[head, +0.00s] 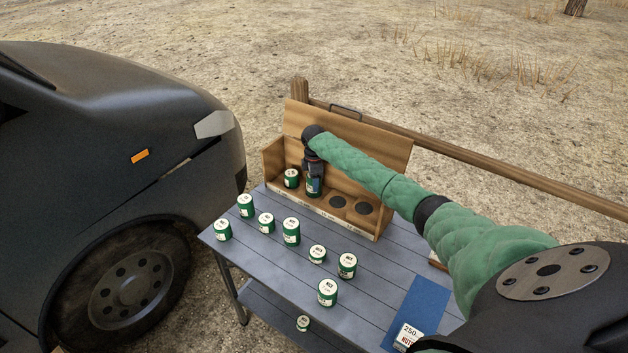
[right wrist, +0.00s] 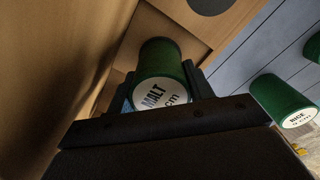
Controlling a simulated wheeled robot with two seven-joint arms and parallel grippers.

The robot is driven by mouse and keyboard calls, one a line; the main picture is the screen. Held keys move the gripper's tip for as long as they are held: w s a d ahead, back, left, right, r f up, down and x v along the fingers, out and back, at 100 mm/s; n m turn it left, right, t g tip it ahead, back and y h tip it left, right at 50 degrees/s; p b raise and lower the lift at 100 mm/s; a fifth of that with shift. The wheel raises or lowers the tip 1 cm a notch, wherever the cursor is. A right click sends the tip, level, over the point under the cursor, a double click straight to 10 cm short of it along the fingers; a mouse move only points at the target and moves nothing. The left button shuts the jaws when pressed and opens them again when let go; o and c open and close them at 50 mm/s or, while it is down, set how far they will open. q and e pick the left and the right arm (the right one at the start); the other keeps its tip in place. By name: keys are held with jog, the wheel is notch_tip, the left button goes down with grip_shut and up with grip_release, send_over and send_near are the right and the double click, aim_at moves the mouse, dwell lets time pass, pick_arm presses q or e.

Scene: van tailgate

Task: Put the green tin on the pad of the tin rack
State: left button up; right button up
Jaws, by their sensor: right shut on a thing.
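My right gripper (head: 314,172) reaches down into the wooden tin rack (head: 388,152) and is shut on a green tin (head: 314,186). In the right wrist view the held tin (right wrist: 162,75) has a white lid reading MALT and sits between the fingers. It is low over the rack floor; I cannot tell whether it touches. Any pad under it is hidden. Another green tin (head: 291,179) stands left of it in the rack. Two bare dark pads (head: 337,202) lie to its right; one dark pad (right wrist: 210,4) shows in the wrist view.
Several green tins (head: 291,232) stand on the grey slatted table (head: 270,275) before the rack. A blue mat (head: 420,303) and a NUTS package (head: 408,337) are at the front right. One tin (head: 303,323) is on the lower shelf. A dark van (head: 110,100) stands left.

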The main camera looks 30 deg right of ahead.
jog(key=o, duration=1.1)
jog(key=shift+f, duration=0.1)
jog(key=shift+c, duration=0.2)
pick_arm(q)
jog(key=shift+s, duration=0.1)
pick_arm(e)
jog(key=shift+r, duration=0.35)
notch_tip(320, 180, up, 10)
jog(key=b, duration=0.3)
jog(key=shift+f, duration=0.1)
pick_arm(q)
jog(key=w+d+r, duration=0.3)
jog(key=r, duration=0.3)
jog(key=shift+w+r+b, duration=0.3)
jog(key=shift+r+b, duration=0.05)
jog(key=shift+r, duration=0.05)
pick_arm(e)
jog(key=shift+r, duration=0.9)
jog(key=shift+r, duration=0.1)
